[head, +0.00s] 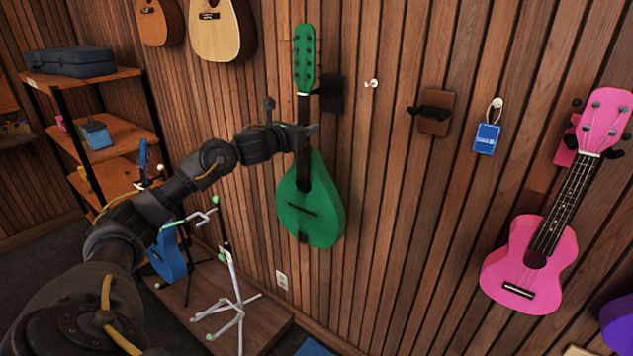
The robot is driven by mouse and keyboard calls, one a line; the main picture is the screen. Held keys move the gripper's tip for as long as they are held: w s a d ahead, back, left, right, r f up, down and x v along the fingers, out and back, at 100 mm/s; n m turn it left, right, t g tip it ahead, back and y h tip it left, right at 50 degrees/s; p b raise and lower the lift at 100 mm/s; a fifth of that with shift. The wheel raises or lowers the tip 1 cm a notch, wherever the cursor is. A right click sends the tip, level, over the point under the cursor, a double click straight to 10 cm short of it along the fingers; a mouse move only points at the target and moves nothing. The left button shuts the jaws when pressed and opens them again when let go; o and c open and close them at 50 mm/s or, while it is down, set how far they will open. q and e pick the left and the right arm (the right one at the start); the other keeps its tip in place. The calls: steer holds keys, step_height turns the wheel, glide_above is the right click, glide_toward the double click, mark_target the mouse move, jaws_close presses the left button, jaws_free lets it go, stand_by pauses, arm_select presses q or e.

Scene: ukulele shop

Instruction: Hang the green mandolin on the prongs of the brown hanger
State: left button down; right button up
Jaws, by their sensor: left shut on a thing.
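The green mandolin (313,205) is upright against the slatted wall, headstock up, with a black neck. My left gripper (304,130) is shut on its neck, just above the body. A black hanger (332,94) is at the top of the neck, just below the headstock; I cannot tell whether its prongs bear the mandolin. The brown hanger (436,113) is on the wall to the right, its dark prongs empty. My right gripper is not in view.
A white hook (372,84) sits between the two hangers. A blue tag (487,138) hangs right of the brown hanger. A pink ukulele (535,250) hangs farther right. A white stand (232,300) and a shelf (118,135) are at the left.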

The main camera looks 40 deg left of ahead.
arm_select(q)
steer(key=shift+s+r+b, duration=0.15)
steer(key=shift+s+b, duration=0.85)
steer(key=shift+s, duration=1.2)
